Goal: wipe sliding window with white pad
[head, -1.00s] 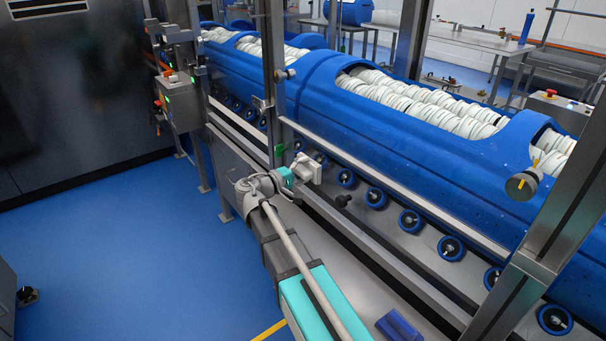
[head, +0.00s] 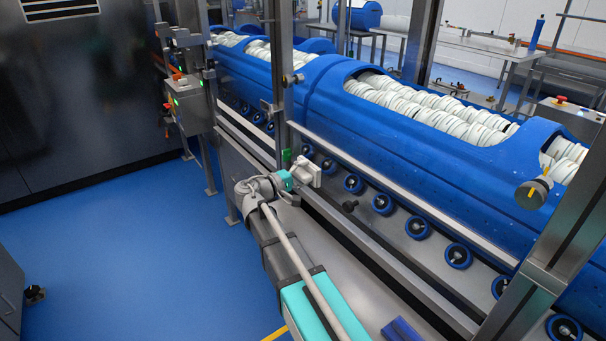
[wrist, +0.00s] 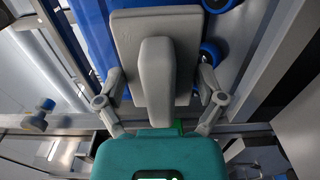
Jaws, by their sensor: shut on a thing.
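The white pad (head: 308,172) is a pale flat plate with a grip on its back. In the wrist view the plate (wrist: 125,38) and its thick handle (wrist: 155,90) lie straight ahead of my gripper. My gripper (head: 290,178) is shut on the handle, with one finger on each side. The sliding window seems to be the clear pane in the metal frame (head: 400,193) before the blue carriers. The glass itself is hard to make out. The pad is near the frame's lower left part; I cannot tell whether it touches the pane.
A long blue tub carrier (head: 420,150) with stacked white discs lies behind the frame, above several blue rollers (head: 415,226). Metal posts (head: 284,80) stand at both sides. A blue block (head: 402,330) lies low. Blue floor (head: 130,250) is clear at left.

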